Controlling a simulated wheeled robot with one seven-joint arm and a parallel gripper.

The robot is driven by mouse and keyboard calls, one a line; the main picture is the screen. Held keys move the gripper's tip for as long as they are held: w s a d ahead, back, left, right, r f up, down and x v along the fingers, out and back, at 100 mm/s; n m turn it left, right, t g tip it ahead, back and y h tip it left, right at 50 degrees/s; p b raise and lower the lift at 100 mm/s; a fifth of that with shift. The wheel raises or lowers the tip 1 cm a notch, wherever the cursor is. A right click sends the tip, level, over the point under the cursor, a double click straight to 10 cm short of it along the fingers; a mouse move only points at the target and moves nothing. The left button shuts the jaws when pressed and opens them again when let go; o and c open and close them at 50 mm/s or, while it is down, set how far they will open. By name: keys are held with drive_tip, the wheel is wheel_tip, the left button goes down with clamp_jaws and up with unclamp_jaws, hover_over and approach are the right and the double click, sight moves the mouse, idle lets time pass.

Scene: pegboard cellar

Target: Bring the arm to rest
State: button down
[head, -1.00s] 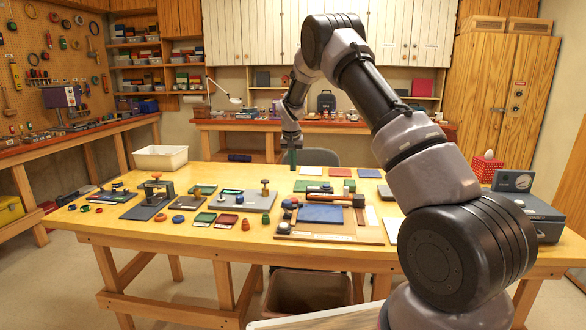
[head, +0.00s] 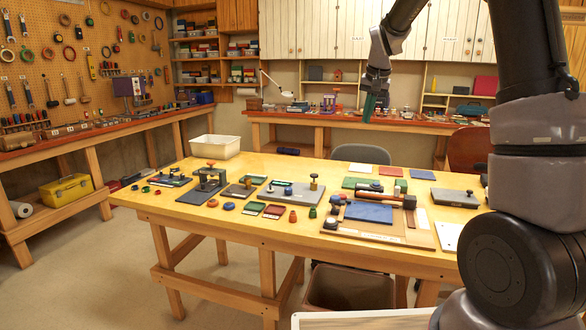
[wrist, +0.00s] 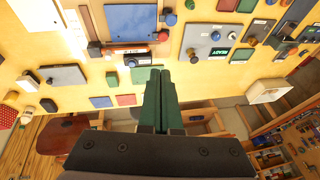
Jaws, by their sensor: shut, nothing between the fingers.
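My gripper (head: 369,106) hangs from my arm at the upper right of the head view, its green fingers pointing down. It is above the level of the yellow work table (head: 160,205), towards the table's far side. In the wrist view the two green fingers (wrist: 162,100) lie side by side, shut, with nothing between them. The table's items appear beyond the fingertips, and none touches them. My arm is raised and bent, and its upper part runs out of the top of the head view.
The table holds a white bin (head: 215,146), a blue pad (head: 369,212) on a board, stamps and several small pads. A grey chair (head: 360,153) and a back bench (head: 300,118) stand behind it. A brown bin (head: 350,288) is below.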

drive_tip(key=s+d+r+t+y, duration=0.1)
drive_tip(key=s+r, duration=0.4)
drive_tip(key=s, duration=0.5)
drive_tip(key=s+r, duration=0.4)
drive_tip(key=s, duration=0.6)
drive_tip(key=s+f+t, duration=0.1)
drive_tip(key=s+f, duration=0.1)
drive_tip(key=s, duration=1.3)
drive_tip(key=shift+t, duration=0.4)
